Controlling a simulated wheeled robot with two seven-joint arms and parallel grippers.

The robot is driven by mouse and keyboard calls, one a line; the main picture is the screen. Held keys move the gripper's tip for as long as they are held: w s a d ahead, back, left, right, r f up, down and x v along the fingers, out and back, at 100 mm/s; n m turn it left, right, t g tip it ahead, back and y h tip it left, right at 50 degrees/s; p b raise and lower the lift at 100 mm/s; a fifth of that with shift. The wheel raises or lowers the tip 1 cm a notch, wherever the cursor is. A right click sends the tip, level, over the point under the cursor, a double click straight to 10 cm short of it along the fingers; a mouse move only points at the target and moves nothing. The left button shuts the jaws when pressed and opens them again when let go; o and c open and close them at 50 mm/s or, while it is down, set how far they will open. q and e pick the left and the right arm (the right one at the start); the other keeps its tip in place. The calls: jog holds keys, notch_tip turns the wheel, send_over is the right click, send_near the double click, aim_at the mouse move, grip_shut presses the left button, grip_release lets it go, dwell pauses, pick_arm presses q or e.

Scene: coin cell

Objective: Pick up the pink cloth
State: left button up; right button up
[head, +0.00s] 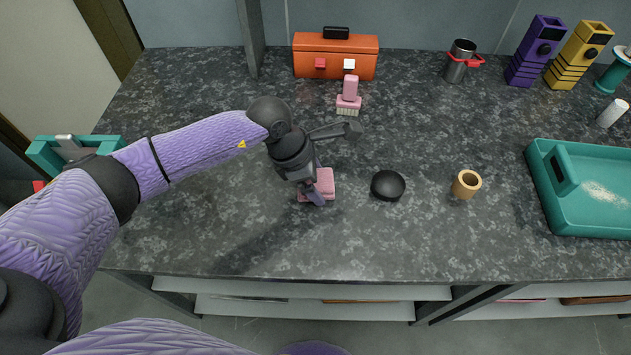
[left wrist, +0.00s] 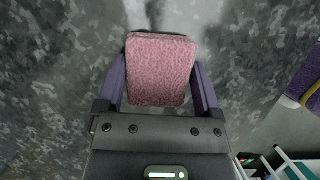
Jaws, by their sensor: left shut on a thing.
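The pink cloth (head: 325,183) is a folded pad on the dark stone counter, partly hidden by my left gripper (head: 316,197) in the head view. In the left wrist view the cloth (left wrist: 160,70) sits between the two purple fingers of the left gripper (left wrist: 160,85), which are shut on its two sides. Whether the cloth touches the counter or is slightly above it, I cannot tell. My right gripper is not in view.
A black bowl (head: 388,186) stands just right of the cloth, then a tan ring-shaped cup (head: 466,184). A pink brush (head: 349,96) and an orange toolbox (head: 336,57) are behind. A teal tray (head: 590,222) is at right. The front-left counter is clear.

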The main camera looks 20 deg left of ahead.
pick_arm(q)
jog(key=shift+c, duration=0.4)
jog(key=shift+r, duration=0.15)
notch_tip(320, 180, up, 9)
jog(key=p, duration=0.3)
jog(key=shift+r, duration=0.4)
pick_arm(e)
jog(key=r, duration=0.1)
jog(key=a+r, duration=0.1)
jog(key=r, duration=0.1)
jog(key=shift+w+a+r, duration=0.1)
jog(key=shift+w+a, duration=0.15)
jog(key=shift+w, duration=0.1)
pick_arm(q)
jog(key=o, duration=0.7)
jog(key=c, duration=0.5)
jog(key=shift+c, duration=0.4)
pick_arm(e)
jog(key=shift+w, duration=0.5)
